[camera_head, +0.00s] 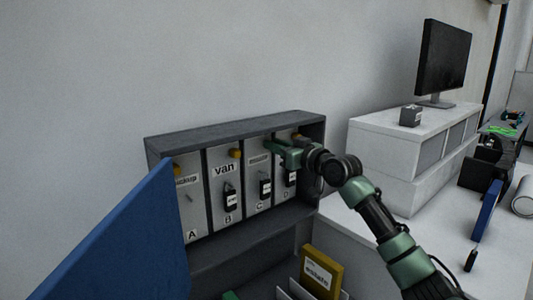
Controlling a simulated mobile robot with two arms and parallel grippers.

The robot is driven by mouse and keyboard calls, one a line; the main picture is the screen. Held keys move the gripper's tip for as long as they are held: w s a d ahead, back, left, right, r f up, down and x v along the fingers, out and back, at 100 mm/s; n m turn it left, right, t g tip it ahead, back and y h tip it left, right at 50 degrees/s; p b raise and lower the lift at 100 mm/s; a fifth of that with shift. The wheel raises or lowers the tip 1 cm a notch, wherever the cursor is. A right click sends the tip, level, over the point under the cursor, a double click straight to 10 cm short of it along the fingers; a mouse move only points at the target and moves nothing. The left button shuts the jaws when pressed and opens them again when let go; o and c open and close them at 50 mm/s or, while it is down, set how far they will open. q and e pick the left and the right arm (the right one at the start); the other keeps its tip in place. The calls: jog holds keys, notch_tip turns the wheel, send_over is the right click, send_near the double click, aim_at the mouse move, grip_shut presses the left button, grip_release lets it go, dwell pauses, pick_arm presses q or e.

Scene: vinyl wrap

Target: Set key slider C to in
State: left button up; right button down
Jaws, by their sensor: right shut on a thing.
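The grey key cabinet (160,144) stands against the wall with panels lettered A to D. My right gripper (277,148) reaches in from the right at the top of panel C. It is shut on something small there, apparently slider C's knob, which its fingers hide. Slider C's position cannot be read. My left gripper is not clearly seen.
A blue panel (135,240) stands at the front left of the cabinet. A yellow box (321,273) stands below it. To the right are a white cabinet (375,140) with a monitor (443,58), and a white tabletop (430,235). A small green piece at the bottom edge is unclear.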

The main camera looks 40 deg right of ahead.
jog(key=shift+r, duration=0.1)
jog(key=c, duration=1.5)
grip_release()
jog(key=shift+d, duration=0.1)
jog(key=shift+c, duration=0.2)
jog(key=shift+o, duration=1.3)
jog(key=shift+d, duration=0.1)
jog(key=shift+w, duration=0.1)
jog(key=s+b, duration=0.4)
jog(key=s, duration=0.3)
jog(key=shift+s+d, duration=0.35)
jog(key=shift+s, duration=0.05)
